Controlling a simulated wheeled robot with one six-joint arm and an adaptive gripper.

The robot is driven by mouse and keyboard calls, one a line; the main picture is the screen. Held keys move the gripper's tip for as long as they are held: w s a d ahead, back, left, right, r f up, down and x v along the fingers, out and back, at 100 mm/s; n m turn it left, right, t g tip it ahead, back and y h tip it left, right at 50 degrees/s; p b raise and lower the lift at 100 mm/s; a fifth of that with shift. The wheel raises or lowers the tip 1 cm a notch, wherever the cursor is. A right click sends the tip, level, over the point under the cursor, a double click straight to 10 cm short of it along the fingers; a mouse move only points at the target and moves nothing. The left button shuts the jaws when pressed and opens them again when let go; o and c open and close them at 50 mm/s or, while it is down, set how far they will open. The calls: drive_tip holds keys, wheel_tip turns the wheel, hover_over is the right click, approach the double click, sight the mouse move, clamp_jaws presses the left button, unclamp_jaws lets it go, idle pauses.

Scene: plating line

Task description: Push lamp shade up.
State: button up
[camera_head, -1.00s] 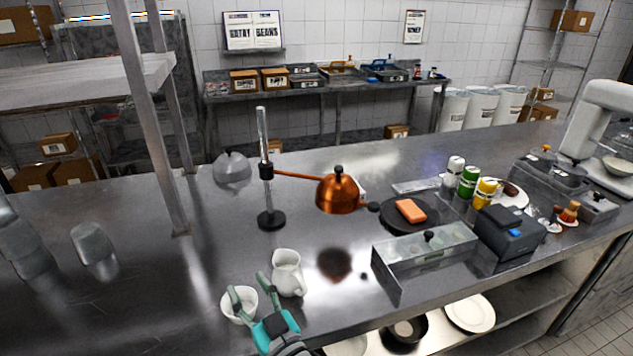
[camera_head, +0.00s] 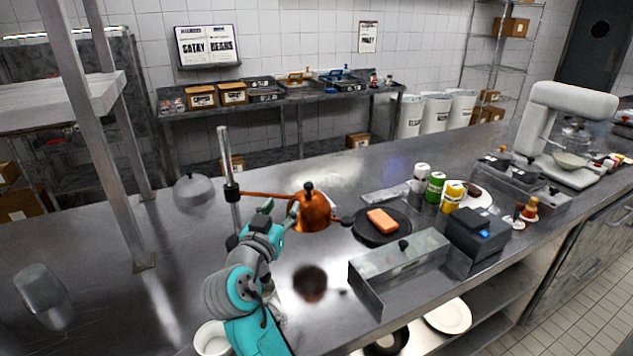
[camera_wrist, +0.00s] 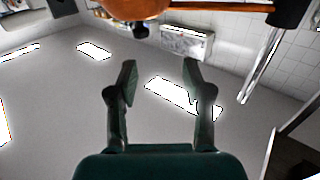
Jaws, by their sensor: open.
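The copper lamp shade (camera_head: 316,212) hangs on an orange arm from an upright metal post (camera_head: 226,165) above the steel counter. My gripper (camera_head: 280,211) is open, close to the left side of the shade in the head view. In the wrist view the shade (camera_wrist: 135,8) shows at the top edge, beyond the open fingers (camera_wrist: 160,78), with nothing between them. The post (camera_wrist: 268,62) also shows there at the upper right. I cannot tell whether a fingertip touches the shade. My arm hides the post's base.
A dark round plate (camera_head: 368,236) with an orange block (camera_head: 382,220) lies right of the shade. A metal bin (camera_head: 408,262) stands in front of it. A white bowl (camera_head: 210,340) is at the lower left, beside my arm. A grey dome (camera_head: 193,188) stands behind left.

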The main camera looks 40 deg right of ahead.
sight(307, 186)
drive_tip(key=shift+m+g+h, duration=0.4)
drive_tip(key=shift+m+g, duration=0.2)
drive_tip(key=shift+g, duration=0.3)
drive_tip(key=x, duration=0.4)
drive_tip(key=s+x, duration=0.1)
drive_tip(key=x, duration=0.7)
drive_tip(key=shift+s+d, duration=0.25)
drive_tip(key=shift+d, duration=0.2)
drive_tip(key=shift+r, duration=0.1)
clamp_jaws()
